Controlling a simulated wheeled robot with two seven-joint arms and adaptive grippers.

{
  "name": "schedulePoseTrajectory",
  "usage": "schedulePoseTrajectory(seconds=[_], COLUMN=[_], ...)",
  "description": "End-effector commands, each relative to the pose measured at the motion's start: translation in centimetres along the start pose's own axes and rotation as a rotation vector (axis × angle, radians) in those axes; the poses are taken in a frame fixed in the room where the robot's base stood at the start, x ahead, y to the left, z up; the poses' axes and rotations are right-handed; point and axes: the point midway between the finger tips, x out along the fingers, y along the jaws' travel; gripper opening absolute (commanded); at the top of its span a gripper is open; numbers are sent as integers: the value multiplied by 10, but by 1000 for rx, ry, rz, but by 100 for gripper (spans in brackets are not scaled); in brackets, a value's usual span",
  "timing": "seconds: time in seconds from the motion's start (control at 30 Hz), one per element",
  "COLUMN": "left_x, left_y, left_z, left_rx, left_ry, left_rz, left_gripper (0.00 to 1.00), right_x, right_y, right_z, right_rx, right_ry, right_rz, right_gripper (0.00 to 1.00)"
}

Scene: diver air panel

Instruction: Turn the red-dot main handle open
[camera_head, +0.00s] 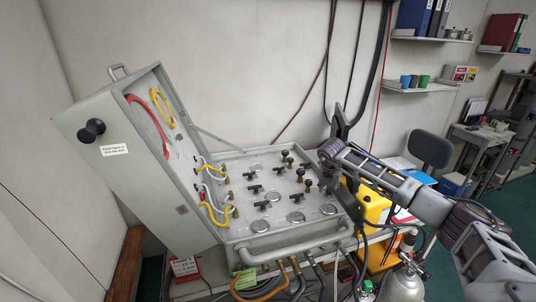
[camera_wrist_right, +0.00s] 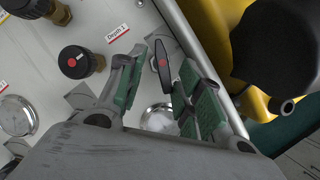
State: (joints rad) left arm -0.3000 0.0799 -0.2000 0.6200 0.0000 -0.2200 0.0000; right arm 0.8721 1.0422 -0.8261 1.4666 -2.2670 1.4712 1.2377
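The main handle (camera_wrist_right: 163,68) is a slim black lever with a red dot near its middle, seen in the right wrist view close to the panel's edge. My right gripper (camera_wrist_right: 165,75) is open, its green-padded fingers on either side of the lever, with a visible gap to each. In the head view the right gripper (camera_head: 329,180) reaches down over the right side of the grey air panel (camera_head: 290,236), and the handle is hidden there. My left gripper is not in view.
A round black knob (camera_wrist_right: 75,62) with a red mark sits left of the fingers. Several valves and gauges cover the panel. A yellow case (camera_head: 373,208) stands just right of it. The open lid (camera_head: 120,165) rises on the left.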

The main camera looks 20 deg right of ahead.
Motion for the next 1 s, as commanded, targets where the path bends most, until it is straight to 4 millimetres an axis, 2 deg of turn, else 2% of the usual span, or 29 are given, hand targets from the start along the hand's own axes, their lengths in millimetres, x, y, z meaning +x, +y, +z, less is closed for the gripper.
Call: schedulePoseTrajectory(seconds=[0.3,0.73,1.0], left_x=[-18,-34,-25], left_y=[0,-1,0], left_z=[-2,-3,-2], left_rx=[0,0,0], left_ry=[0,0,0], left_rz=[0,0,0], left_gripper=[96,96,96], right_x=[-3,-2,-25], right_y=[5,8,11], right_z=[0,1,1], right_rx=[131,281,283], right_ry=[-5,-14,-15], right_rz=[-51,-114,-113], right_gripper=[33,33,33])
